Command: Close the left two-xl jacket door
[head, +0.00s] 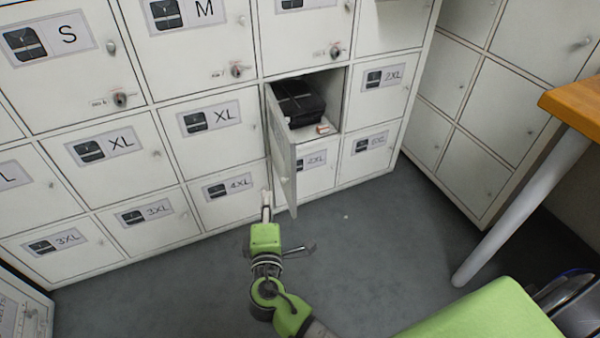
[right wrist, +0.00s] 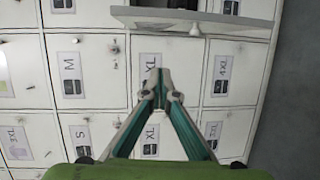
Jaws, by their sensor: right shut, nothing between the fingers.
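The left 2XL jacket door (head: 282,150) stands open, swung out from its left edge. Its label is not readable from here. Its compartment (head: 332,88) holds a dark folded jacket pack (head: 299,101). My right gripper (head: 266,207) is shut and empty, just left of the door's outer face, low near the 4XL door. Contact with the door cannot be told. In the right wrist view, the shut fingertips (right wrist: 154,76) show below the open door (right wrist: 165,18), seen nearly edge-on, with its knob (right wrist: 195,30). My left gripper is not in view.
The closed right 2XL door (head: 382,78) is beside the open compartment. Other closed lockers surround it, including a 4XL door (head: 228,190) left of my gripper. A wooden-topped table (head: 575,103) with a pale leg stands at right. Grey floor (head: 350,235) is clear in front.

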